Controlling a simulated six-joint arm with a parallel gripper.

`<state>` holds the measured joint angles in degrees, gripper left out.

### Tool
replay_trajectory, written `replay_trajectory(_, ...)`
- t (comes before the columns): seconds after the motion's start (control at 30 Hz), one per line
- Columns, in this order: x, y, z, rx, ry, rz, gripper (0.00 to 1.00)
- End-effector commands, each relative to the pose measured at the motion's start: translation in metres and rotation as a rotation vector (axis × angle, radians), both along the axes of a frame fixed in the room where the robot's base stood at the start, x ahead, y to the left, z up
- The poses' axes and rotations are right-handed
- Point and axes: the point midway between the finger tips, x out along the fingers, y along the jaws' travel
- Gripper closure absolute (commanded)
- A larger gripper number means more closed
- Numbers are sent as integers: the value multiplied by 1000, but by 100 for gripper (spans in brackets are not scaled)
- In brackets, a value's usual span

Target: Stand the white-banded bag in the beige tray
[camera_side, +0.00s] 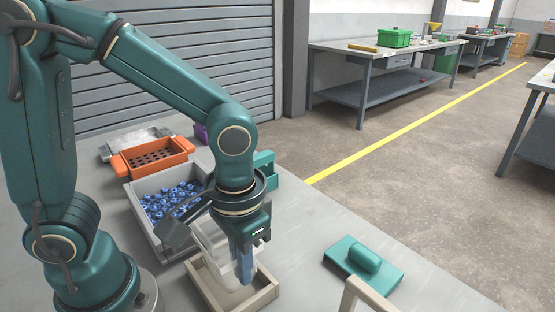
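A pale, see-through bag (212,241) is upright at the beige tray (259,299) near the front of the table. Its lower end is inside the tray's outline, but I cannot tell whether it touches the floor of the tray. No white band can be made out clearly. My gripper (246,266) points down over the tray, at the bag's right side, and covers part of the bag. Only one blue-grey finger shows clearly, so its opening and any hold on the bag are hidden.
A grey bin (163,246) of blue parts stands behind and left of the tray. An orange perforated tray (153,158) lies farther back. A teal block (364,262) lies to the right, near a beige frame (366,293). Table between tray and teal block is clear.

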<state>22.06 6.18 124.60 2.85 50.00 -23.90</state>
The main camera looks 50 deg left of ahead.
Motion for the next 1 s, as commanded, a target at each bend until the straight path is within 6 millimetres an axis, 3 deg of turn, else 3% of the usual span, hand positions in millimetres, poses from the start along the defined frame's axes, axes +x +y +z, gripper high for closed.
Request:
replay_trajectory(0.3, 0, 0, -23, 0, 1, 0, 100)
replay_trajectory(1.0, 0, 0, -26, 0, 0, 0, 100)
